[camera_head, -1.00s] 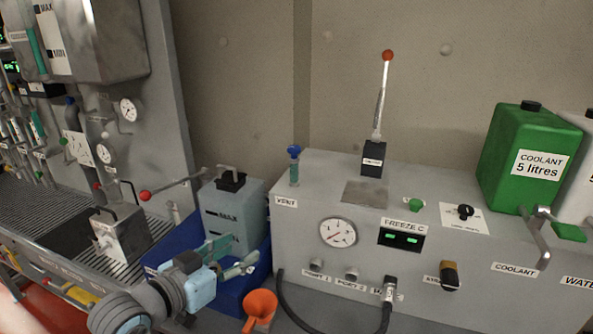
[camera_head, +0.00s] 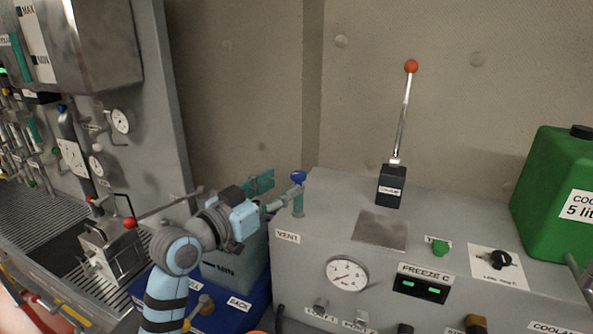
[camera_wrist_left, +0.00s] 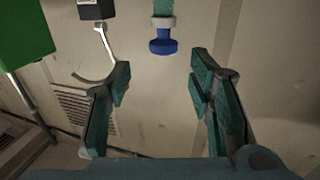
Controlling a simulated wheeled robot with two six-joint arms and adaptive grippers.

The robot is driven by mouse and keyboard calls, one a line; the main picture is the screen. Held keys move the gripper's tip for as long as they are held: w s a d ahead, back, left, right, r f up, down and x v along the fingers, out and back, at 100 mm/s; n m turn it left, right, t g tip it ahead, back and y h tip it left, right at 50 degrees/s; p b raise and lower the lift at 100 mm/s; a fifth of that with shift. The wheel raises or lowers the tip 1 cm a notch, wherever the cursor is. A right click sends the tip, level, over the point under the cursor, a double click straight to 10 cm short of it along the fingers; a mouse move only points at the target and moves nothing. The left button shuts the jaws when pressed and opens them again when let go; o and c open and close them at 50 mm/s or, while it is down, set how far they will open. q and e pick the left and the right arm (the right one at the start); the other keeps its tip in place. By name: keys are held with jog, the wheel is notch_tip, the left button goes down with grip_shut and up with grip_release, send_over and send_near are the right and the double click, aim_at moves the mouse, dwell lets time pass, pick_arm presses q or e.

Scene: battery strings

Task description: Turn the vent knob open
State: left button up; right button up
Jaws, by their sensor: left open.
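The vent knob (camera_head: 298,177) is a blue cap on a short teal and grey stem, at the back left corner of the grey machine above the VENT label (camera_head: 287,237). In the left wrist view the blue knob (camera_wrist_left: 162,42) shows at the top, ahead of and between the open fingers, apart from both. My left gripper (camera_head: 268,194) is open and empty, just left of the knob at about its height. Its two teal fingers (camera_wrist_left: 158,95) stand wide apart in the wrist view. My right gripper is not in view.
The grey machine (camera_head: 447,229) carries a dial (camera_head: 347,273), a FREEZE display (camera_head: 420,287), and a tall lever with a red ball (camera_head: 411,67). A green coolant can (camera_head: 553,190) stands at the right. A blue tray (camera_head: 222,312) lies below my left arm. The wall behind is bare.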

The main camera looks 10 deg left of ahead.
aim_at(296, 177)
pick_arm(q)
jog(key=x, duration=0.5)
jog(key=shift+w+d+f, duration=0.1)
jog(key=shift+f, duration=0.05)
jog(key=w, duration=0.2)
jog(key=shift+w+d+f+p, duration=0.3)
jog(key=shift+w+d+p, duration=0.05)
jog(key=shift+w, duration=0.05)
jog(key=shift+s+a+r, duration=0.1)
jog(key=shift+s+r, duration=0.05)
jog(key=shift+s, duration=0.3)
jog(key=shift+c, duration=0.8)
jog(key=c, duration=0.4)
grip_shut()
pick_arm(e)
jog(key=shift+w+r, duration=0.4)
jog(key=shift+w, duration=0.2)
